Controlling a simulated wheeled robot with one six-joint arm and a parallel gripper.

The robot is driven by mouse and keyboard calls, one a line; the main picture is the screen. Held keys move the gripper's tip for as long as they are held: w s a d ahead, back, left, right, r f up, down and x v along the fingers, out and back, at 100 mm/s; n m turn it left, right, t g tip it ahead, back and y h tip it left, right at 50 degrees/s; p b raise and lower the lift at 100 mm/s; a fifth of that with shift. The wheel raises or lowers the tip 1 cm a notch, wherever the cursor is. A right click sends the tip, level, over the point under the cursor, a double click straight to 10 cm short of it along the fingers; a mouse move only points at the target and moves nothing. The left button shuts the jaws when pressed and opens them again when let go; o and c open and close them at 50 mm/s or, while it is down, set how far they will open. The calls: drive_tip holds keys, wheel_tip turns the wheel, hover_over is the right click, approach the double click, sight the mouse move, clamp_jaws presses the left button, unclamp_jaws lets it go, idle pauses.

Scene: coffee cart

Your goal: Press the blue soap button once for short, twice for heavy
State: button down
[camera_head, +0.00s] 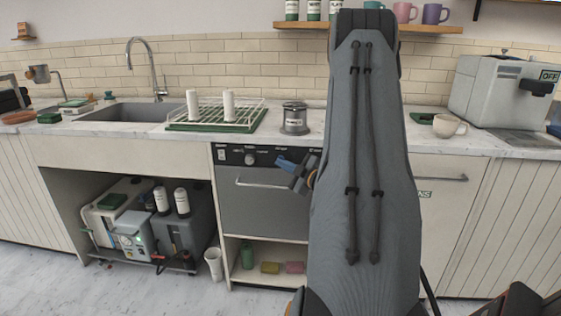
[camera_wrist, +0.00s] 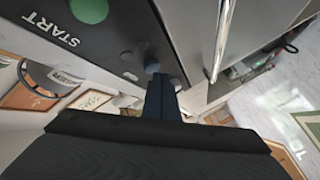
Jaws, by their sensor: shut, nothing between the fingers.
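The dishwasher's dark control panel (camera_head: 235,155) is under the counter in the head view, left of my arm. In the wrist view the panel (camera_wrist: 85,45) shows a large green button (camera_wrist: 88,9) beside the word START. My gripper (camera_wrist: 158,76) is shut and empty, pointing at the panel. In the head view my gripper (camera_head: 283,161) is in front of the panel's right part, and the blue button is hidden there.
A metal canister (camera_head: 294,120) and a dish rack (camera_head: 215,112) stand on the counter above. Below is an open shelf with sponges (camera_head: 270,267).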

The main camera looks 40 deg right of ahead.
drive_tip(key=shift+w+d, duration=0.3)
drive_tip(key=shift+d, duration=0.1)
idle(0.5)
drive_tip(key=shift+a, duration=0.1)
drive_tip(key=shift+s+a, duration=0.6)
idle(0.3)
drive_tip(key=shift+s+a+p, duration=0.9)
drive_tip(key=shift+s+a, duration=0.75)
drive_tip(key=shift+a, duration=0.25)
idle(1.4)
drive_tip(key=a+m+p, duration=0.1)
drive_tip(key=m+p, duration=0.2)
drive_tip(key=m, duration=0.2)
drive_tip(key=s+a+m+p, duration=0.1)
drive_tip(key=m+p, duration=0.3)
drive_tip(key=m, duration=0.2)
drive_tip(key=s+a+m+p, duration=0.1)
drive_tip(key=m+p, duration=0.2)
drive_tip(key=m, duration=0.3)
drive_tip(key=shift+s+r+g+p, duration=0.1)
drive_tip(key=shift+s+g+p, duration=0.1)
drive_tip(key=shift+g+p, duration=0.2)
